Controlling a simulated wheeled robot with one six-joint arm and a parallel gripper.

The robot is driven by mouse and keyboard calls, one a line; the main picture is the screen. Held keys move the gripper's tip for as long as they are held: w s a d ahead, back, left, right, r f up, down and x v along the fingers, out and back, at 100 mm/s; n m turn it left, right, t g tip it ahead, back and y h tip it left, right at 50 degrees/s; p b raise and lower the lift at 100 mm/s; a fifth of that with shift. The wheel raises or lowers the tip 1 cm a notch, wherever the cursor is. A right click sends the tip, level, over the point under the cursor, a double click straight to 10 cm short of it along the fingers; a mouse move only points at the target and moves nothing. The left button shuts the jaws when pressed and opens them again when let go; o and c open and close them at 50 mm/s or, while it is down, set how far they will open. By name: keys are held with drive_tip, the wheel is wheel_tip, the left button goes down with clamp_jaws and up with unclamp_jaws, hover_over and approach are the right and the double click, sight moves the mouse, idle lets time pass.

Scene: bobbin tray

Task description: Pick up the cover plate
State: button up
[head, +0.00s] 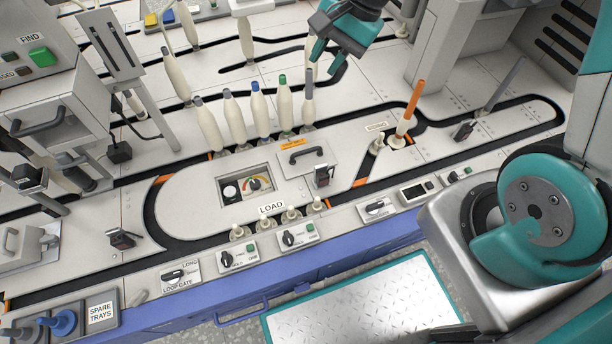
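The cover plate (318,172) is a light grey square plate with a dark bar handle (306,154) and a small orange label (291,144). It lies on the raised oval deck, just right of a rectangular opening (222,193) that shows a dial and gauge. My teal gripper (322,49) is in the upper middle of the head view, beyond the plate and apart from it. Its fingers look spread with nothing between them.
Several upright bobbins (235,120) with coloured tips stand behind the plate. An orange-tipped bobbin (408,115) stands to the right. A small dark device (322,176) stands at the plate's front right edge. Knobs and switch boxes (299,235) line the front edge.

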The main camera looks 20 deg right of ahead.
drive_tip(key=w+d+f+m+b, duration=0.2)
drive_tip(key=f+m+b, duration=0.15)
drive_tip(key=f, duration=0.45)
drive_tip(key=w+d+f+m+b, duration=0.2)
drive_tip(key=f+b, duration=0.2)
drive_tip(key=f, duration=0.4)
drive_tip(key=w+d+f+m+b, duration=0.2)
drive_tip(key=f+m+b, duration=0.1)
drive_tip(key=f, duration=0.5)
drive_tip(key=b, duration=0.6)
approach(307, 150)
drive_tip(key=shift+t, duration=0.4)
drive_tip(key=x, duration=0.3)
drive_tip(key=s+x, duration=0.1)
drive_tip(key=x, duration=0.1)
drive_tip(key=shift+w, duration=0.1)
drive_tip(key=b+x, duration=0.5)
drive_tip(key=x, duration=0.1)
drive_tip(key=shift+f, duration=0.1)
clamp_jaws()
